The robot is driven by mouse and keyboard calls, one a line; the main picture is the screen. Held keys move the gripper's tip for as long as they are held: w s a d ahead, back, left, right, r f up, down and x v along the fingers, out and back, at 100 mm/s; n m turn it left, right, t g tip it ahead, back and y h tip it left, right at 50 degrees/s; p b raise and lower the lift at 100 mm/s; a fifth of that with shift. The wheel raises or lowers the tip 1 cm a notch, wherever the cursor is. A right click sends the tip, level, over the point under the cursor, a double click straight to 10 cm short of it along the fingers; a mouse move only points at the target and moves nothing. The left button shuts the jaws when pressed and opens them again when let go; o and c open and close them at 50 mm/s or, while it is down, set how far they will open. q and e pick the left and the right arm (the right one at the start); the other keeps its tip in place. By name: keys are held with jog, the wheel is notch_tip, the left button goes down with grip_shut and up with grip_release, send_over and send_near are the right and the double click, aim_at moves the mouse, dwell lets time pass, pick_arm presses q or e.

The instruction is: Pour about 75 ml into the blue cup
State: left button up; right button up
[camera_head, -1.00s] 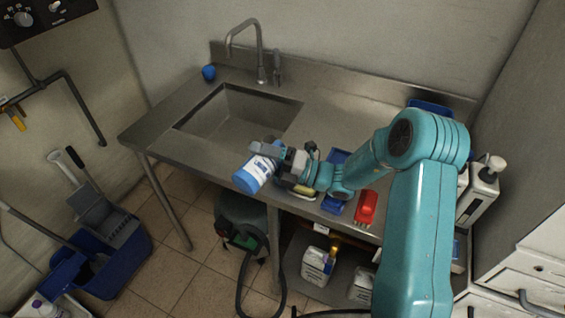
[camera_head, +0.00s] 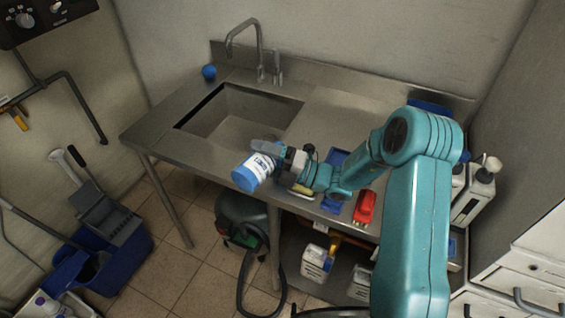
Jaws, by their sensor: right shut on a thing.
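The blue cup (camera_head: 209,72) is small and stands on the steel counter at the back left corner of the sink. My right gripper (camera_head: 268,151) is shut on a blue bottle with a white label (camera_head: 255,170). The bottle is tilted, its blue end low and to the left, over the front edge of the counter beside the sink. The gripper hides part of the bottle's upper end. I cannot tell how much is in the bottle or in the cup. My left gripper is not in view.
The sink basin (camera_head: 240,112) with its tall tap (camera_head: 260,50) lies behind the bottle. A red brush-like thing (camera_head: 365,206) and blue items (camera_head: 332,203) lie on the counter's right front. Below stand a vacuum cleaner (camera_head: 240,215) and white containers (camera_head: 316,263). A blue mop bucket (camera_head: 125,265) stands left.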

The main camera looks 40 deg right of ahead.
aim_at(253, 171)
jog(key=shift+s+a+r+m, duration=0.1)
jog(key=shift+a+m, duration=0.2)
jog(key=shift+a, duration=0.3)
jog(key=shift+s+a+r+m+t+h+p, duration=0.1)
jog(key=shift+r+m+t+h+p, duration=0.35)
jog(key=shift+m+p, duration=0.55)
dwell(1.3)
jog(key=f+n+b, duration=0.1)
jog(key=b, duration=0.1)
jog(key=f+n+g+b, duration=0.1)
jog(key=n+b, duration=0.1)
jog(key=f+n+g+y+b, duration=0.1)
jog(key=n+b, duration=0.1)
jog(key=shift+s+a+f, duration=0.15)
jog(key=shift+s+a, duration=0.05)
jog(key=shift+a, duration=0.15)
jog(key=shift+a+r, duration=0.15)
jog(key=shift+r, duration=0.1)
jog(key=shift+s+a+f+n+g+b, duration=0.1)
jog(key=shift+f+n+g+b, duration=0.25)
jog(key=shift+n+b, duration=0.35)
jog(key=shift+a+r+h, duration=0.1)
jog(key=shift+h, duration=0.15)
